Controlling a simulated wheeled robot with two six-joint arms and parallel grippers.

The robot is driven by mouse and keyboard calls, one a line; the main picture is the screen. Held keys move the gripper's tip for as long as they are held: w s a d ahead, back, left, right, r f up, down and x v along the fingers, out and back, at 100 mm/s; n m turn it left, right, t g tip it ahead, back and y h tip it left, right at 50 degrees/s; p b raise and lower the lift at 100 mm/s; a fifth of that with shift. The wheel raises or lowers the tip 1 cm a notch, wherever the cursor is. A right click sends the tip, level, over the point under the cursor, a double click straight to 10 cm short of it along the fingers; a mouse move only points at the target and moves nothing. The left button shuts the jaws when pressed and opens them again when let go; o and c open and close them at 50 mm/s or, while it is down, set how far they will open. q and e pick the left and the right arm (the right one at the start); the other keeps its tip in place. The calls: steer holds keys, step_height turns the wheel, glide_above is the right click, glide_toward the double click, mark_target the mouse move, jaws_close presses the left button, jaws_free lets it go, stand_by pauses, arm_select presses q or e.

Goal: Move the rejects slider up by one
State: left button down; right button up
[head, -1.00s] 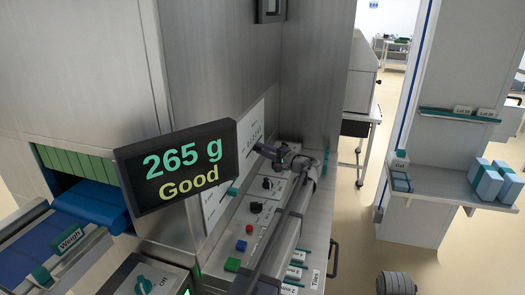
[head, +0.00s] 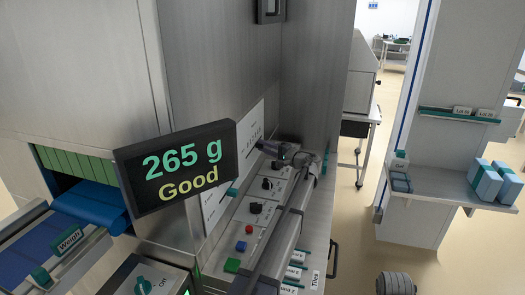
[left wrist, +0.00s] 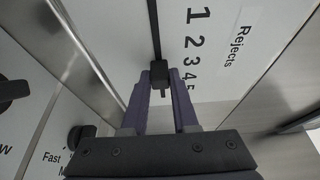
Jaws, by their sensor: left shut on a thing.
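The rejects slider is a small black knob (left wrist: 160,74) on a dark vertical slot in the white Rejects panel (left wrist: 225,85). The knob sits roughly beside the printed 4, though the slanted view leaves its exact mark uncertain. My left gripper (left wrist: 160,82) is shut on the knob, one finger on each side. In the head view my left gripper (head: 264,148) reaches the white panel (head: 252,128) on the machine's steel face; the knob is too small or hidden to make out there.
Below the arm is a console with black dials (head: 256,207), a red button (head: 249,229) and a green button (head: 232,265). A display (head: 180,167) reading 265 g Good stands at the left. A steel side wall (head: 308,80) rises close behind the gripper.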

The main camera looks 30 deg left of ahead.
arm_select(q)
steer(key=c, duration=0.7)
jaws_free()
steer(key=d, duration=0.2)
steer(key=s+d, duration=0.1)
steer(key=d, duration=0.4)
steer(key=shift+s+d, duration=0.15)
steer(key=shift+d, duration=0.25)
